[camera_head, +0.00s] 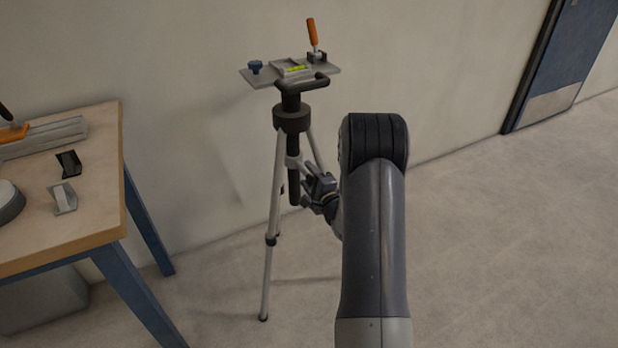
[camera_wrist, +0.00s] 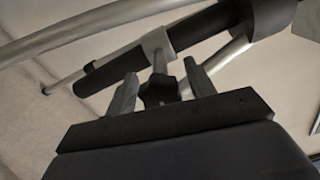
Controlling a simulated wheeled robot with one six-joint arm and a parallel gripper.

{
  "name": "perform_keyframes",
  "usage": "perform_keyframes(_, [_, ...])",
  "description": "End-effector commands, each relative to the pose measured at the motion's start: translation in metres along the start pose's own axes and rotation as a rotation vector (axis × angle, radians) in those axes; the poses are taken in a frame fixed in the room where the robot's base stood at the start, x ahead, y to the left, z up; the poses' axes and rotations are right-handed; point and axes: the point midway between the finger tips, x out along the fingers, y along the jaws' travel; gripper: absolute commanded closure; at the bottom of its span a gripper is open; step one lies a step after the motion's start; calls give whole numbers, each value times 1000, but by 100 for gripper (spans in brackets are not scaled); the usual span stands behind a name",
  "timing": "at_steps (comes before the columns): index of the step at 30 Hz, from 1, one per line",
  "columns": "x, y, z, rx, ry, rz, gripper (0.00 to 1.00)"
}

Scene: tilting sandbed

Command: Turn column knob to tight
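A tripod (camera_head: 274,200) stands on the floor near the wall, with a dark centre column (camera_head: 294,188) below its collar. In the wrist view the dark lobed column knob (camera_wrist: 158,89) sits on a short light stem beside the column (camera_wrist: 120,68). My gripper (camera_head: 314,182) is at the column's right side in the head view. In the wrist view my gripper (camera_wrist: 162,88) is open, with one finger on each side of the knob and small gaps showing. The knob cannot be made out clearly in the head view.
A wooden table (camera_head: 95,190) with tools stands at left. A blue door (camera_head: 570,60) is at right. Floor at right is clear.

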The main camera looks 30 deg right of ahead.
Motion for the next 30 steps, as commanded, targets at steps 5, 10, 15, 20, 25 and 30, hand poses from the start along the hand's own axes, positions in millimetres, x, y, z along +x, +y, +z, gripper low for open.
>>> perform_keyframes(5, [0, 0, 0, -1, -1, -1, 43])
perform_keyframes(10, [-2, -1, 0, -1, -1, 0, 43])
perform_keyframes(15, [-22, -1, 0, 1, 1, 1, 43])
perform_keyframes(20, [-56, -1, -1, 2, 3, 3, 43])
perform_keyframes(25, [-87, -1, -1, 2, 3, 1, 43])
perform_keyframes(30, [-104, 0, -1, -1, 1, 0, 43])
